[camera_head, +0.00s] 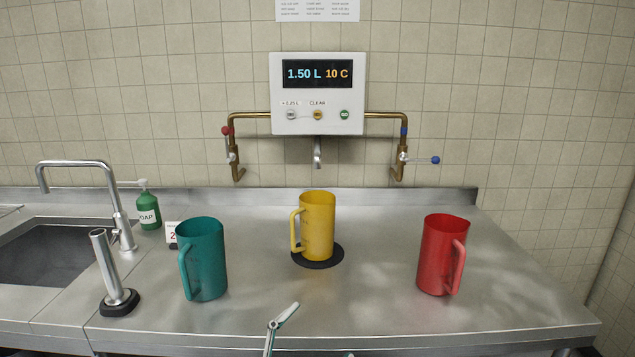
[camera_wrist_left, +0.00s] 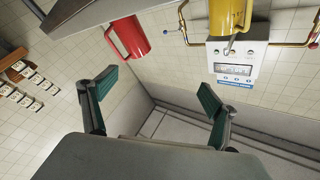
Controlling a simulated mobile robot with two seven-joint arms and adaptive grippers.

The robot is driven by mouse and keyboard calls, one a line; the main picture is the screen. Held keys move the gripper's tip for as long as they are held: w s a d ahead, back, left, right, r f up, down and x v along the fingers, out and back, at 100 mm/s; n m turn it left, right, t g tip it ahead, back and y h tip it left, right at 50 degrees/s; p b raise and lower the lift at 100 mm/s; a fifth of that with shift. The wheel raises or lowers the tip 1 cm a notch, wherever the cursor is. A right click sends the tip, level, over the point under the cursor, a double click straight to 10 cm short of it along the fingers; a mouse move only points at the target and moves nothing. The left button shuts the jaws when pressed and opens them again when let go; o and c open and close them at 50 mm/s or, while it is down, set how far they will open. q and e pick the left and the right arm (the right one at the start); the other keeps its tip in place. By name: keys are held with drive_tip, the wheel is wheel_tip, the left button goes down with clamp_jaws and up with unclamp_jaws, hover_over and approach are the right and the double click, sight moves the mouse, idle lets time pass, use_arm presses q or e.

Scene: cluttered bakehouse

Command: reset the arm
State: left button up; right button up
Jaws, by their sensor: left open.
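My left gripper (camera_wrist_left: 158,86) is open in the left wrist view, with two green-padded fingers apart and nothing between them. In the head view only a small part of what looks like this gripper (camera_head: 281,318) rises at the bottom edge, in front of the counter. It is apart from all the mugs. My right gripper is not in view.
On the steel counter (camera_head: 350,305) stand a teal mug (camera_head: 203,262), a yellow mug (camera_head: 318,225) on a black round pad beneath the wall dispenser (camera_head: 318,95), and a red mug (camera_head: 440,258). A sink (camera_head: 50,250), tap and soap bottle (camera_head: 149,210) are left.

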use_arm(q)
drive_tip(key=s+a+f+n+g+y, duration=0.1)
drive_tip(key=s+a+f+n+y, duration=0.15)
drive_tip(key=a+f, duration=0.4)
drive_tip(key=s+a+f+n+y, duration=0.2)
drive_tip(key=a+f+n+y, duration=0.15)
drive_tip(key=f, duration=0.55)
drive_tip(key=s+a+f+n+g+y, duration=0.4)
drive_tip(key=s+a+f, duration=0.6)
drive_tip(key=s+f, duration=0.4)
drive_tip(key=shift+s+f+g+y, duration=0.2)
drive_tip(key=shift+f+g+y, duration=0.1)
drive_tip(key=shift+f, duration=0.45)
drive_tip(key=shift+a, duration=0.1)
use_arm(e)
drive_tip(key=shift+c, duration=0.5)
